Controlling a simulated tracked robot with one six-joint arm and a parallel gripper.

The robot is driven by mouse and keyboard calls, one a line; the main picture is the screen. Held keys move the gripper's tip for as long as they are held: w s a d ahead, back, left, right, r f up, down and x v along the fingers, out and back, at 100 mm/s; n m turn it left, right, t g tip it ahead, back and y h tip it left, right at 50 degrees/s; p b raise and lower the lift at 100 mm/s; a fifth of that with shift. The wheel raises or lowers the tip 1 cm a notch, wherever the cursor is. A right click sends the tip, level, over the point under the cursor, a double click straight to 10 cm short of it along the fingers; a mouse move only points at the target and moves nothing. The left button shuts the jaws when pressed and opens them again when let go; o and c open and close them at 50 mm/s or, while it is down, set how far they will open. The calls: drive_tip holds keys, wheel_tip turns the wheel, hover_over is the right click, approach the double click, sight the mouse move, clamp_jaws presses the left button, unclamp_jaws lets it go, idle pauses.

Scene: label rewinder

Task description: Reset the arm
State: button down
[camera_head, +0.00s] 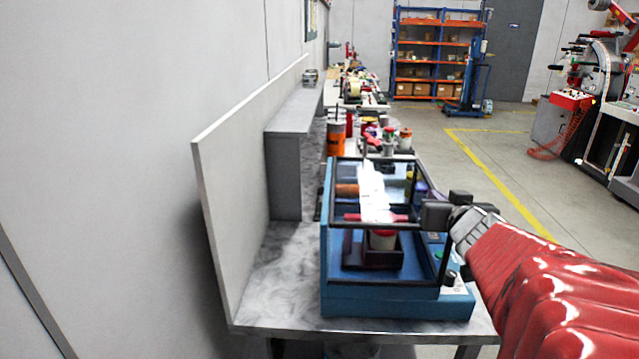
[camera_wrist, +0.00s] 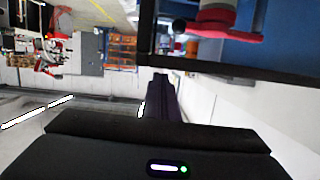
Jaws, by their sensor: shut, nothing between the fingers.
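My red arm (camera_head: 560,285) reaches in from the lower right in the head view. My gripper (camera_head: 432,213) is at its end, beside the right side of the black guard frame of the blue label rewinder (camera_head: 400,303). I cannot tell whether it touches the frame. In the wrist view my gripper (camera_wrist: 162,95) shows as a dark narrow shape, shut and empty. The black frame bar (camera_wrist: 230,68) crosses close by at the upper right there. Behind the bar shows a red part (camera_wrist: 215,28) of the machine.
The rewinder stands on a marbled table (camera_head: 270,285) with a grey back panel (camera_head: 235,200) at left. Orange and red containers (camera_head: 336,138) and other items stand behind it. Open floor (camera_head: 465,160) lies to the right, with shelves (camera_head: 430,50) at the back.

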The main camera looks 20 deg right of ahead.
drive_tip(key=shift+s+a+r, duration=0.1)
drive_tip(key=shift+s+r, duration=0.15)
drive_tip(key=shift+s, duration=0.4)
drive_tip(key=shift+w+a, duration=0.1)
